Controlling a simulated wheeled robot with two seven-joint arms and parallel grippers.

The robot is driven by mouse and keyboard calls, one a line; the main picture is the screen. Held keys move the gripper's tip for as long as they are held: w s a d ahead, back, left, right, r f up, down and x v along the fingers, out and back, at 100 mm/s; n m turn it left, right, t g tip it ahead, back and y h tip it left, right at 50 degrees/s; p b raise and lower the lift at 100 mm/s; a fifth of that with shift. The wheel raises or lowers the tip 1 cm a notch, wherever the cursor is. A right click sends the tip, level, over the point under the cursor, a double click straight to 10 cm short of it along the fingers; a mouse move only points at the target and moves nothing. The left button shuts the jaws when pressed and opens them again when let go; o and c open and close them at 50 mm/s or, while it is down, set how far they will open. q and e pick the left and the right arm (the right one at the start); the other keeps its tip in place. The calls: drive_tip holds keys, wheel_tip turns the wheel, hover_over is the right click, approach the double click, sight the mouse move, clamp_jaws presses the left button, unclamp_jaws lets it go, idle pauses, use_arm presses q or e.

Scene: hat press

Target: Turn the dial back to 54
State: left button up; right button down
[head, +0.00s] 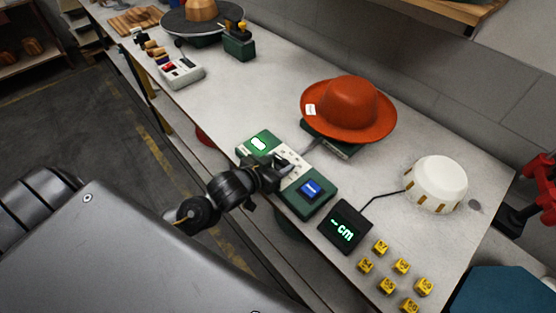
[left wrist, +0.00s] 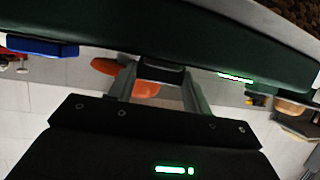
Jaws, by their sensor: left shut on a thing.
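The green control box (head: 318,205) with a pale panel stands at the table's front edge in the head view. It has a lit display (head: 258,144), too small to read, and a blue button (head: 311,188). My left gripper (head: 284,165) is over the box's middle. The dial is hidden there in the head view. In the left wrist view, the fingers of my left gripper (left wrist: 158,84) close around a dark knob, the dial (left wrist: 160,72), on the green box. The number it is set to cannot be read. My right gripper does not show.
An orange hat (head: 348,108) sits on a dark base behind the box. Several yellow number cubes (head: 387,286) lie front right. A grey device (head: 181,72) stands far left.

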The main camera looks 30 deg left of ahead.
use_arm(q)
drive_tip(key=shift+d+n+y, duration=0.1)
drive_tip(key=shift+n+y, duration=0.6)
drive_tip(key=shift+y, duration=0.3)
drive_tip(key=o, duration=1)
